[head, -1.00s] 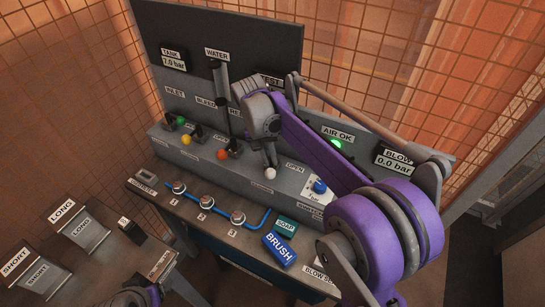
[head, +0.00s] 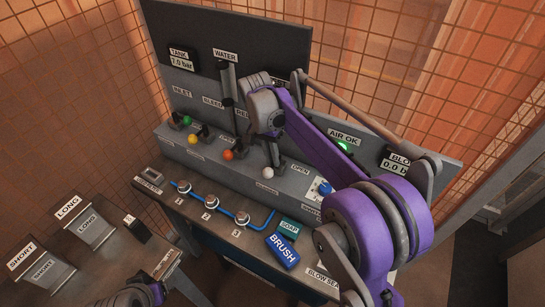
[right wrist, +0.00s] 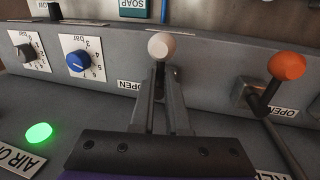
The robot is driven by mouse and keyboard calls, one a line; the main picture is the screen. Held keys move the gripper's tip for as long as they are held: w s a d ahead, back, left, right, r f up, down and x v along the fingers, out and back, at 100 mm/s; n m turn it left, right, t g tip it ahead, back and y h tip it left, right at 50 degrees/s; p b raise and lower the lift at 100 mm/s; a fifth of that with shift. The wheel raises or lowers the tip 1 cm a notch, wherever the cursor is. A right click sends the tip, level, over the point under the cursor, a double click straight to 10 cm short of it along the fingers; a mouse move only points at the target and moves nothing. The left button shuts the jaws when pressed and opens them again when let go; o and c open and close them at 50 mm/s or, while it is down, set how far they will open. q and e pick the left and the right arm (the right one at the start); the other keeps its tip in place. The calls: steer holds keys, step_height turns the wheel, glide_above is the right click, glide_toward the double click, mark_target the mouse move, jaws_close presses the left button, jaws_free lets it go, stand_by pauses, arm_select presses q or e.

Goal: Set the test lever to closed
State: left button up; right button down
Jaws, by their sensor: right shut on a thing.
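The test lever's white knob (head: 268,172) stands at the front of the grey valve panel, by the labels below it. It also shows in the right wrist view (right wrist: 161,46), just beyond my fingertips. My right gripper (head: 273,153) is shut on the test lever below its knob. In the right wrist view the two fingers (right wrist: 161,100) lie either side of the lever's stem, which they partly hide. An OPEN label (head: 300,168) is to the right of the knob in the head view.
Orange (head: 228,154), yellow (head: 193,140) and green (head: 187,120) lever knobs stand left of the test lever. A blue dial (head: 325,189) is to its right. The soap (head: 289,229) and brush (head: 282,250) blocks lie on the bench in front. A green light (head: 343,146) glows behind my arm.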

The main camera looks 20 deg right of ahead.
steer(key=c, duration=0.9)
jaws_free()
steer(key=shift+r, duration=0.15)
steer(key=r, duration=0.3)
steer(key=w+a+r, duration=0.1)
steer(key=r, duration=0.3)
steer(key=r+p, duration=0.1)
steer(key=r, duration=0.2)
steer(key=shift+w+a+r, duration=0.2)
steer(key=shift+w+a, duration=0.05)
steer(key=shift+w, duration=0.05)
steer(key=shift+s, duration=0.1)
steer(key=s+f+n+t, duration=0.2)
steer(key=s+f+n, duration=0.1)
steer(key=s, duration=0.5)
steer(key=s+f+n+t+y, duration=0.1)
steer(key=s+f+n+t, duration=0.2)
steer(key=s+f, duration=0.3)
steer(key=s+d+f+n+t, duration=0.1)
steer(key=s+f, duration=0.4)
steer(key=s, duration=0.5)
steer(key=shift+s+f+n+t, duration=0.15)
steer(key=shift+n+t, duration=0.55)
steer(key=shift+n, duration=0.7)
